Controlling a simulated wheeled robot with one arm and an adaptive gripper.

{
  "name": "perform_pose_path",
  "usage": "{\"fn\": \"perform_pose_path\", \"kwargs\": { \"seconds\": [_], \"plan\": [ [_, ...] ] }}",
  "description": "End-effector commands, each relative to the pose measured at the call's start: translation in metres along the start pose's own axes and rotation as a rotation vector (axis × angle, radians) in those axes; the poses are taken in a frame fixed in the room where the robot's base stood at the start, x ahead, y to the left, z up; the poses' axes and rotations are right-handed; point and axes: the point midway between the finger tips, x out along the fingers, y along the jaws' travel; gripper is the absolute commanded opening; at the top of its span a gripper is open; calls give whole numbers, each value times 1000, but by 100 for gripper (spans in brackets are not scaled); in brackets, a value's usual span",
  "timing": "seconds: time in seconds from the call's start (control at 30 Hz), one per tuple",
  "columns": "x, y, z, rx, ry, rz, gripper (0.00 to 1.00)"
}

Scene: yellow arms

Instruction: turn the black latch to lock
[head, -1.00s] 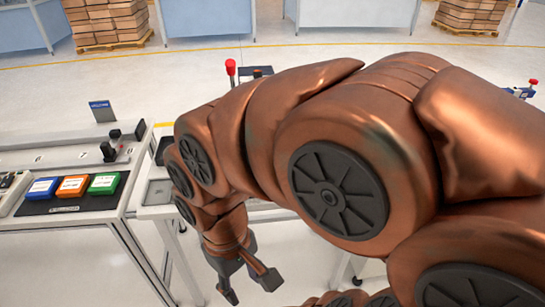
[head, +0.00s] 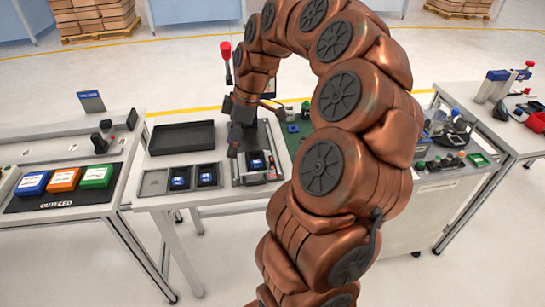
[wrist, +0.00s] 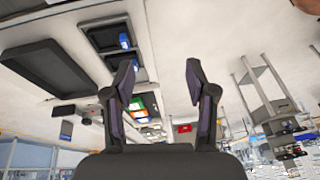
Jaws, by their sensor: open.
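My gripper (head: 236,150) is over the middle table in the head view, above a grey fixture (head: 262,172) that holds a dark part with a blue mark. In the wrist view my gripper (wrist: 162,85) has its two fingers spread apart with nothing between them. I cannot make out the black latch; my gripper and arm cover part of the fixture. A lever with a red knob (head: 226,50) rises behind my gripper.
A black tray (head: 181,137) and dark bins with blue-marked parts (head: 207,176) lie left of the fixture. Blue, orange (head: 64,180) and green boxes stand on the left table. A right table (head: 511,122) carries more equipment. Open floor lies in front.

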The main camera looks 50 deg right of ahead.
Motion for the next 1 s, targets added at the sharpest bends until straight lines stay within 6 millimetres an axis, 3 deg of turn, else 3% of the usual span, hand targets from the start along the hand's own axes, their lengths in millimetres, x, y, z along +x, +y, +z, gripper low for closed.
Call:
{"fn": "perform_pose_path", "kwargs": {
  "seconds": [0.03, 0.1, 0.2, 0.4, 0.5, 0.67, 1.0],
  "plan": [
    [1, 21, 19, -6, 20, 10, 56],
    [2, 44, 46, -30, 39, 26, 56],
    [3, 69, 84, -57, 56, 49, 56],
    [6, 94, 138, -84, 67, 80, 56],
    [7, 98, 149, -91, 67, 86, 56],
    [16, 99, 150, -95, 67, 84, 56],
    [57, 102, 146, -93, 68, 82, 56]
  ]
}}
